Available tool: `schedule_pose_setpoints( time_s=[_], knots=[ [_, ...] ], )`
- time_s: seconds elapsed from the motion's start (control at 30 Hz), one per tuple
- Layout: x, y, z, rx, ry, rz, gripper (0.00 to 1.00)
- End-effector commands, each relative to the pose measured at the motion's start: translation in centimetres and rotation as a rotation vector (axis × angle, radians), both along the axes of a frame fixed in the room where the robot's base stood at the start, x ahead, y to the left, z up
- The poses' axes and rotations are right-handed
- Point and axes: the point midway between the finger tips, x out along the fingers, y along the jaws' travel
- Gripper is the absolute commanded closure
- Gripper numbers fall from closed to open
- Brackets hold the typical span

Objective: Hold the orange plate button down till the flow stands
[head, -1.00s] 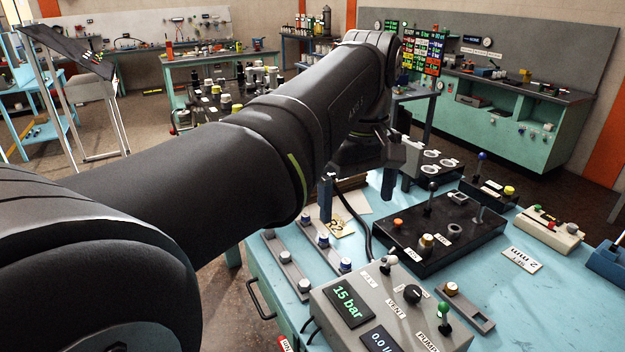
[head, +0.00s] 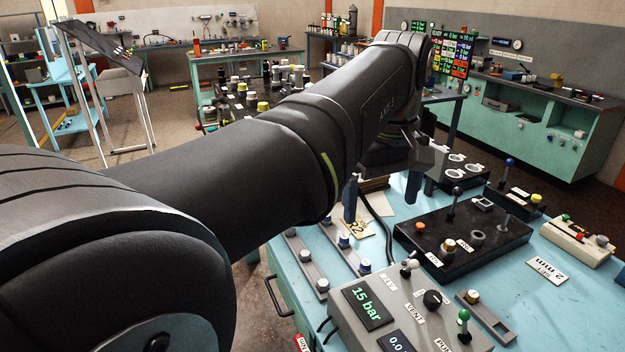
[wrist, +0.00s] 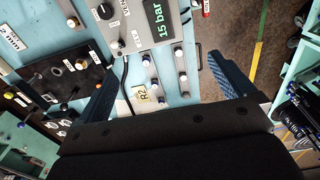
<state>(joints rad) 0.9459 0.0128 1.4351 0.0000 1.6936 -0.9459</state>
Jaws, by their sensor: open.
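The orange button (head: 419,226) is a small round cap on the black plate (head: 405,240), which lies on the blue bench and carries levers and knobs. Nothing touches the button. My gripper (head: 382,193) is open and empty above the bench, to the left of the plate. In the wrist view its two fingers (wrist: 163,88) stand wide apart, and the black plate (wrist: 85,85) lies beyond the left finger. A grey control box (head: 385,300) shows 15 bar on one display (head: 367,303). A second display (head: 398,343) starts with 0.0 and is cut off by the frame edge.
Upright levers (head: 453,203) and a knob (head: 449,246) rise from the plate near the button. Grey rails (head: 305,262) with capped fittings lie left of the control box. A black hose (head: 378,220) runs beside the gripper.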

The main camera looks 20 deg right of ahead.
Motion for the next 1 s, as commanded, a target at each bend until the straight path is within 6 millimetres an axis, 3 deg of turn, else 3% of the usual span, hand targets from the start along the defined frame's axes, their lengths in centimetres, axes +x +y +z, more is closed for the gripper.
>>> schedule_pose_setpoints(
  time_s=[0.07, 0.4, 0.5, 1.0],
  knots=[
    [0.00, 0.00, 0.00, 0.000, 0.000, 0.000, 0.18],
    [0.00, 0.00, 0.00, 0.000, 0.000, 0.000, 0.84],
    [0.00, 0.00, 0.00, 0.000, 0.000, 0.000, 1.00],
    [0.00, 0.00, 0.00, 0.000, 0.000, 0.000, 1.00]
  ],
)
